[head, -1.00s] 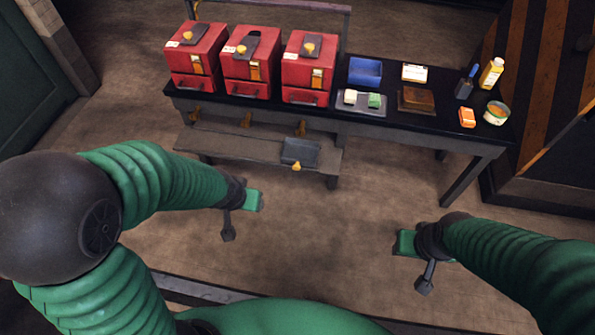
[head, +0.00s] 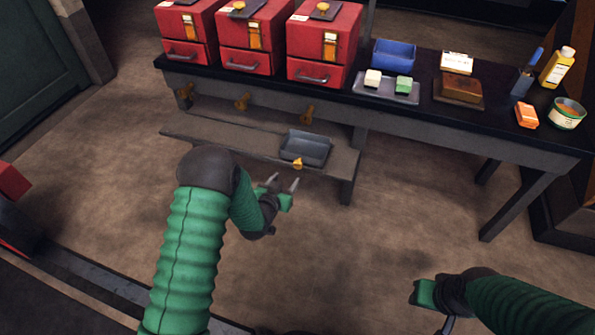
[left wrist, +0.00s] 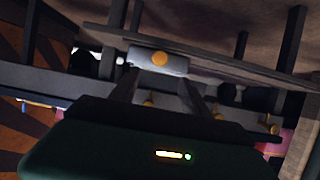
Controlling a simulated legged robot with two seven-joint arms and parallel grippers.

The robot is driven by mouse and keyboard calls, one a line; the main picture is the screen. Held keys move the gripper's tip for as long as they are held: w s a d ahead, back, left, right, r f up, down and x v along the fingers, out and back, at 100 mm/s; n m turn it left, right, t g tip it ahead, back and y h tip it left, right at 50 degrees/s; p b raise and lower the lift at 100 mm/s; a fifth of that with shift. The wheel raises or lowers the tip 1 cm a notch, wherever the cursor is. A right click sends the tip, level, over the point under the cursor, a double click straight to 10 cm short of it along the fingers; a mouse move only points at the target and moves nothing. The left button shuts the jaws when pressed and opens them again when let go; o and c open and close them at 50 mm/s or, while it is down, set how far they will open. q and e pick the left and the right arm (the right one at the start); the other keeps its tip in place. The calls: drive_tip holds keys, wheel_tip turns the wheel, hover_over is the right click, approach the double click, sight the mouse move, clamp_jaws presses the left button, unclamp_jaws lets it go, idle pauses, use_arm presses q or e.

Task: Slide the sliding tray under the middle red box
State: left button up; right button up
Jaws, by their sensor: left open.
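The sliding tray (head: 306,148) is a dark grey shallow tray with a yellow knob (head: 298,164) on its front. It sits on the low shelf near that shelf's right end, below the right red box (head: 322,44). The middle red box (head: 254,38) stands on the table, left of the tray. My left gripper (head: 283,184) is open and empty, just in front of and below the tray, apart from it. In the left wrist view the tray (left wrist: 158,60) shows ahead between the fingers. My right gripper (head: 420,292) is at the lower right; its fingers are not clear.
The left red box (head: 186,36) stands beside the middle one. Yellow hooks (head: 242,101) hang under the table edge. The low shelf (head: 215,130) is bare left of the tray.

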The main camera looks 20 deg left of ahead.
sight(297, 165)
use_arm(q)
drive_tip(key=b+x, duration=0.1)
drive_tip(key=x, duration=0.3)
drive_tip(key=b+x, duration=0.2)
drive_tip(key=x, duration=0.2)
drive_tip(key=b+x, duration=0.2)
drive_tip(key=x, duration=0.2)
drive_tip(key=shift+s+d+f, duration=0.1)
drive_tip(key=shift+s+f, duration=0.05)
drive_tip(key=shift+f, duration=0.1)
drive_tip(key=shift+w, duration=0.35)
clamp_jaws()
